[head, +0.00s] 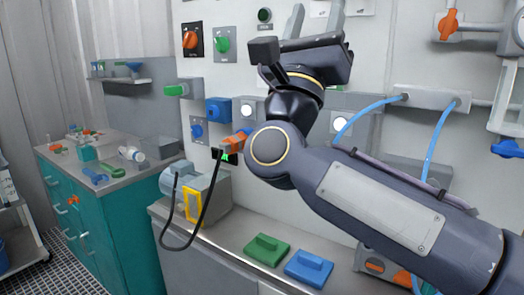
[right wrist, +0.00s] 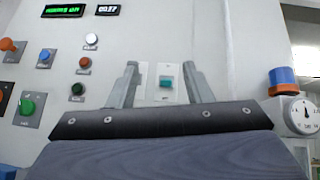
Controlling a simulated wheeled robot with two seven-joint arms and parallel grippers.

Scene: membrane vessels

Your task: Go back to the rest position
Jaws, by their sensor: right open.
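My right arm comes in from the right in the head view and is raised in front of the wall panel (head: 362,70). Its right gripper (head: 317,14) is at the top of that view, fingers pointing up and parted, with the tips close to the top edge. In the right wrist view the right gripper (right wrist: 162,80) shows two separate fingers with nothing between them. Behind the gap is a teal rocker switch (right wrist: 165,82) on a white plate; I cannot tell the distance to it. My left gripper is not in view.
A grey counter (head: 225,240) below the arm holds a green block (head: 266,250), a blue block (head: 308,268) and a pump with a black cable (head: 163,238). Blue hoses (head: 437,140) hang at the right. A teal cabinet (head: 110,230) with small items stands left.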

